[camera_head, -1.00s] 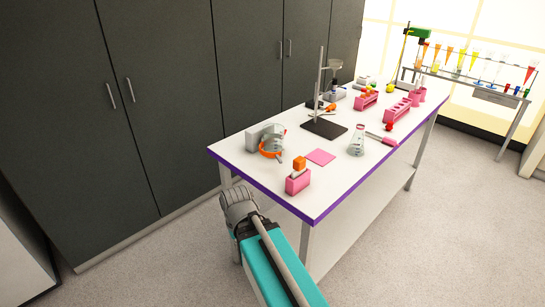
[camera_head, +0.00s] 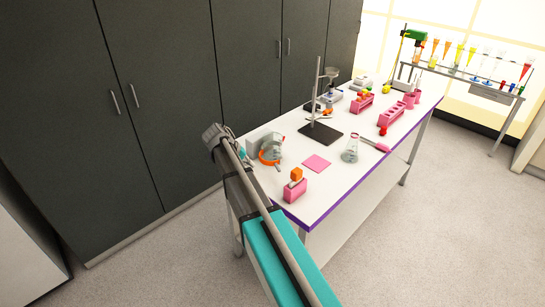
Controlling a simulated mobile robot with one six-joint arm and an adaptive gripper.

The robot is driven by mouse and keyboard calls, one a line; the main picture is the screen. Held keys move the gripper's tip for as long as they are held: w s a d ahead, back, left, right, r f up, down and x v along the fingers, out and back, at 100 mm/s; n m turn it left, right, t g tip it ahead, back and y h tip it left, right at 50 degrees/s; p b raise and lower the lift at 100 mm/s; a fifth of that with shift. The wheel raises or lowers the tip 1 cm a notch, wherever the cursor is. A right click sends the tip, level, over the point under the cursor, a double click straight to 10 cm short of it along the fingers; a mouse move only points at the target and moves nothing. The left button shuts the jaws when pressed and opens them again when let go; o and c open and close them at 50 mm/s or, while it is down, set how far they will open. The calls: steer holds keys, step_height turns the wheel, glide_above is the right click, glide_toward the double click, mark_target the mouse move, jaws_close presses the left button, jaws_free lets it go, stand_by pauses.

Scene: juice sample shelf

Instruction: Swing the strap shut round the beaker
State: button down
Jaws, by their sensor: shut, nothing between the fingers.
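The beaker (camera_head: 274,147) is a small clear glass vessel near the left end of the white bench, against a grey block (camera_head: 259,138). An orange strap (camera_head: 269,161) shows low on the beaker's near side. At this size I cannot tell whether the strap is open or closed round it. My arm reaches up from the bottom, and its grey joint stands left of the block. My gripper does not show in this view, so its place relative to the strap cannot be seen.
On the white bench (camera_head: 333,188) are a pink block with an orange top (camera_head: 295,186), a pink mat (camera_head: 316,164), a flask (camera_head: 350,149) and a dark-based stand (camera_head: 320,133). Dark cabinets (camera_head: 165,100) rise behind. A rack of coloured cones stands at the far right.

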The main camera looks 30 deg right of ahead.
steer(key=shift+h, duration=0.7)
steer(key=w+r, duration=0.1)
steer(key=w+d+r, duration=0.1)
steer(key=w+d+r+p, duration=0.1)
steer(key=w, duration=0.1)
steer(key=shift+r, duration=0.25)
steer(key=shift+s+f, duration=0.1)
steer(key=shift+f, duration=0.1)
steer(key=b, duration=0.6)
glide_toward(277, 167)
steer(key=f, duration=0.1)
steer(key=shift+b+x, duration=2.1)
steer(key=shift+x, duration=1.4)
steer(key=shift+d+r, duration=0.15)
steer(key=shift+d, duration=0.05)
steer(key=shift+a, duration=0.1)
